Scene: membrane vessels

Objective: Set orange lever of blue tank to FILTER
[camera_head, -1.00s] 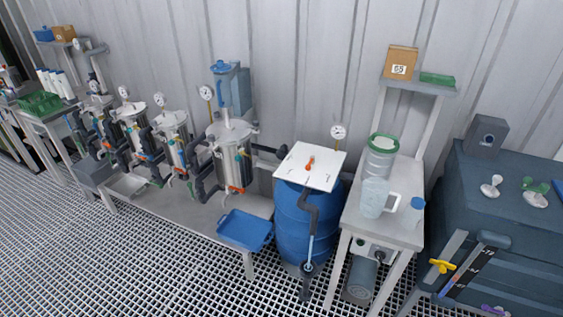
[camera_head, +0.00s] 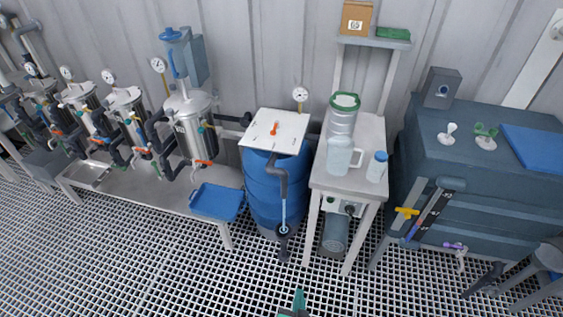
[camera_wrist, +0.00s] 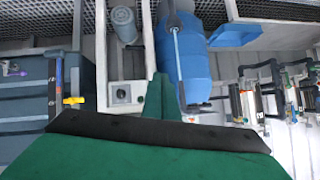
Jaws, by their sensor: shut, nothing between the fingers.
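The blue tank (camera_head: 272,195) is a barrel with a square white top plate (camera_head: 290,122), standing left of the white table. The small orange lever (camera_head: 274,128) sits near the middle of that plate; its labels are too small to read. A dark pipe comes down the tank's front. My green gripper (camera_head: 299,302) shows at the bottom edge of the head view, well in front of and below the tank, apart from the lever. In the upside-down wrist view, my shut, empty gripper (camera_wrist: 159,98) overlaps the tank's image (camera_wrist: 185,60); the lever is not seen there.
Right of the tank, a white table (camera_head: 352,186) bears a clear jug (camera_head: 340,155) and a bottle, with a motor below. A blue tray (camera_head: 217,201) and steel vessels are left. A dark cabinet (camera_head: 480,190) is far right. The grated floor in front is open.

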